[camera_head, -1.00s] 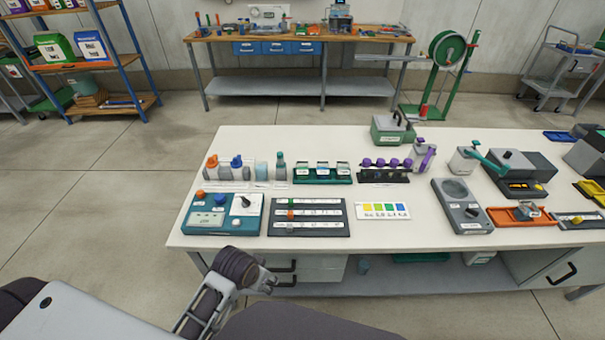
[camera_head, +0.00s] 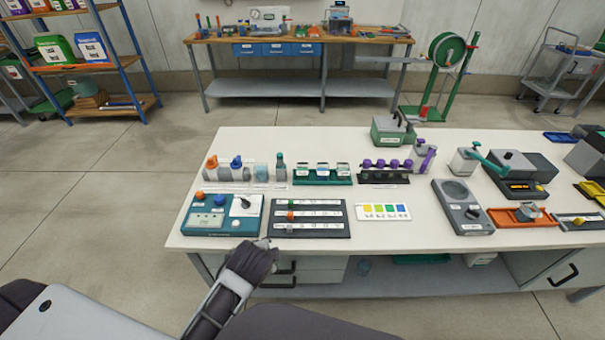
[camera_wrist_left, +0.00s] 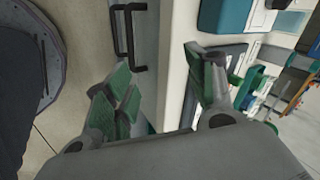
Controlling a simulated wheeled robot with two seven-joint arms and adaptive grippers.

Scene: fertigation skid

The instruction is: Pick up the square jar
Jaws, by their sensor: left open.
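Several small square-looking clear jars with pale labels stand in a dark green rack (camera_head: 323,181) at the back of the white table; I cannot tell which is the square jar. A translucent container (camera_head: 261,172) stands left of them. My left gripper (camera_head: 268,243) is at the table's front edge, below the row of jars and well apart from it. In the left wrist view its two green-padded fingers (camera_wrist_left: 162,88) are spread open with nothing between them. My right gripper is not in view.
The white table (camera_head: 400,232) holds a teal control box (camera_head: 222,222), a dark slotted tray (camera_head: 309,230), a colour card (camera_head: 383,211) and a black rack of purple-capped items (camera_head: 385,176). A drawer handle (camera_wrist_left: 128,35) is close to my left gripper.

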